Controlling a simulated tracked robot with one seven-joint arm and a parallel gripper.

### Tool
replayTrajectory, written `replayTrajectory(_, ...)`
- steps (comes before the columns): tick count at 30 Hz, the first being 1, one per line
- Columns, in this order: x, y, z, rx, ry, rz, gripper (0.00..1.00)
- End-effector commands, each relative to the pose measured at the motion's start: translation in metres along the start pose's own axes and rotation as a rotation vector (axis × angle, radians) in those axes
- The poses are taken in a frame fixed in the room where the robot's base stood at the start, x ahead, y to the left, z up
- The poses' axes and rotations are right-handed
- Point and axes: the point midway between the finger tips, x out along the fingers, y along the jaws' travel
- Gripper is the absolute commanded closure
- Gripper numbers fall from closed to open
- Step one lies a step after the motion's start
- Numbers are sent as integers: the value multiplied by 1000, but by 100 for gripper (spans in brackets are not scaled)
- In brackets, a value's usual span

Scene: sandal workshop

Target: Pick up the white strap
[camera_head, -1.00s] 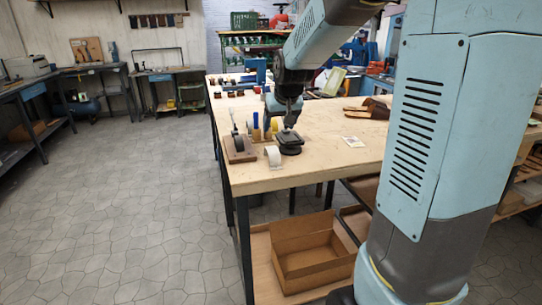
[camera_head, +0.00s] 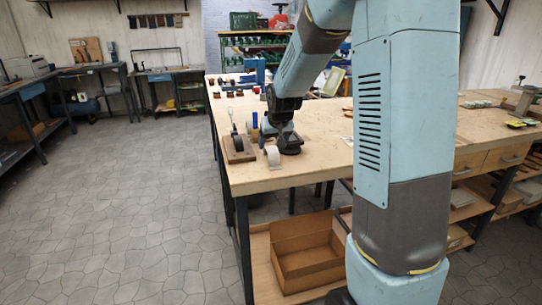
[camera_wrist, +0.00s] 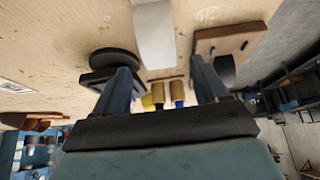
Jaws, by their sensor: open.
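The white strap (camera_head: 272,156) is a curved pale band near the front left edge of the wooden workbench (camera_head: 270,181). In the wrist view the strap (camera_wrist: 153,38) lies ahead of the fingers, roughly in line with the gap between them. My gripper (camera_head: 270,136) is just behind and above the strap in the head view, partly hidden by my own wrist. In the wrist view my gripper (camera_wrist: 160,74) is open, with its two fingers spread apart and nothing held between them. I cannot tell the exact distance to the strap.
A wooden block with a tool (camera_head: 239,149) stands left of the strap, and a black stand (camera_head: 290,145) right of it. Blue and yellow-brown upright pieces (camera_wrist: 166,96) show between the fingers. An open cardboard box (camera_head: 305,254) sits on the shelf below.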

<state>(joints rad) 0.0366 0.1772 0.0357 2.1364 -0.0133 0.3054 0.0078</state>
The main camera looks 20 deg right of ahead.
Motion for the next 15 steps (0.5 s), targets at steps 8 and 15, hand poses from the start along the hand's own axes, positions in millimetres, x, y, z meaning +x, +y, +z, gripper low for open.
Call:
replayTrajectory(8, 36, -1, 4, -1, -3, 0, 27)
replayTrajectory(15, 44, 0, 4, -1, -2, 0, 27)
